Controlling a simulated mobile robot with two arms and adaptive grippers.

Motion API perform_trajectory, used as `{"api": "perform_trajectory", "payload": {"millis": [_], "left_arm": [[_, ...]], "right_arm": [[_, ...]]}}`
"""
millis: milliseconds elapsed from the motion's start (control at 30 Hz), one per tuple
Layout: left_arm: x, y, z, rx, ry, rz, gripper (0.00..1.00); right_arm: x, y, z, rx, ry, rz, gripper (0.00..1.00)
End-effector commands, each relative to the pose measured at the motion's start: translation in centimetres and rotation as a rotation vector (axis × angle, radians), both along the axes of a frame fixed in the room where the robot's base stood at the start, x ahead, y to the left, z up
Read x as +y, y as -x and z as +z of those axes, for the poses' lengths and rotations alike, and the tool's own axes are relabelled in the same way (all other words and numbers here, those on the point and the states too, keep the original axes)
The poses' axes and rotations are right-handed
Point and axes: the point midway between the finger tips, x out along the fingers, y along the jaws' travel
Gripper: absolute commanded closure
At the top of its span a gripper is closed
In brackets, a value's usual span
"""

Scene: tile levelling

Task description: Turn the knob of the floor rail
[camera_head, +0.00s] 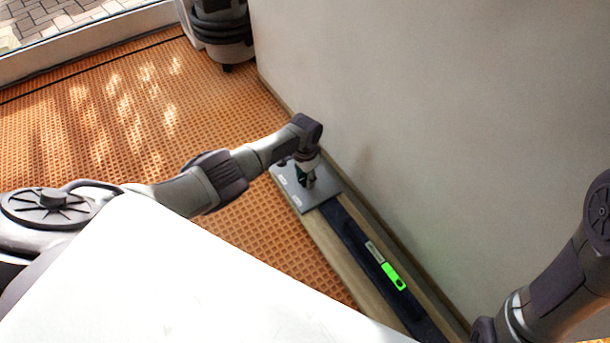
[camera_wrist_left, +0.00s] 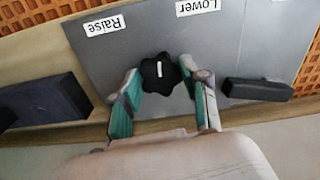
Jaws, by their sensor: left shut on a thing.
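The floor rail (camera_head: 332,251) runs along the foot of the wall in the head view, with a grey metal plate (camera_head: 318,198) at its far end. My left gripper (camera_head: 306,181) points down over this plate. In the left wrist view the black lobed knob (camera_wrist_left: 160,73) with a white mark sits on the grey plate (camera_wrist_left: 110,58), between the fingertips of my left gripper (camera_wrist_left: 163,82). The gripper is shut on the knob. Labels "Raise" (camera_wrist_left: 104,26) and "Lower" (camera_wrist_left: 197,7) are beside it. My right arm shows at the right edge; its gripper is out of view.
A dark bar with a bright green level (camera_head: 393,276) lies along the rail. A wall (camera_head: 430,120) stands close on the right. A white surface (camera_head: 180,285) fills the lower left. A dark grey vacuum-like canister (camera_head: 222,35) stands at the back. Orange textured floor (camera_head: 110,115) is open on the left.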

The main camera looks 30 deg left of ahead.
Motion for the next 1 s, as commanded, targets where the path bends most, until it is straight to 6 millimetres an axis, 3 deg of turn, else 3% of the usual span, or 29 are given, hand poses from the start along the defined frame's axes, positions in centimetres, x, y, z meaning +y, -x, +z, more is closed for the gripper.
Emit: {"api": "perform_trajectory", "payload": {"millis": [533,567,700,1000], "left_arm": [[-0.07,-0.05,0.02,-0.002,0.001,-0.030,0.90],[-0.07,-0.05,0.02,-0.002,0.001,-0.030,0.53],[-0.06,-0.04,0.02,-0.002,0.001,-0.030,0.30],[-0.03,-0.03,0.04,-0.001,0.000,-0.029,0.30]], "right_arm": [[0.01,-0.31,-0.24,0.013,0.000,0.001,0.48],[0.01,-0.30,-0.23,0.013,0.000,0.001,0.48],[0.01,-0.29,-0.22,0.011,0.000,0.000,0.48],[-0.01,0.04,-0.03,-0.003,0.004,-0.004,0.48]]}}
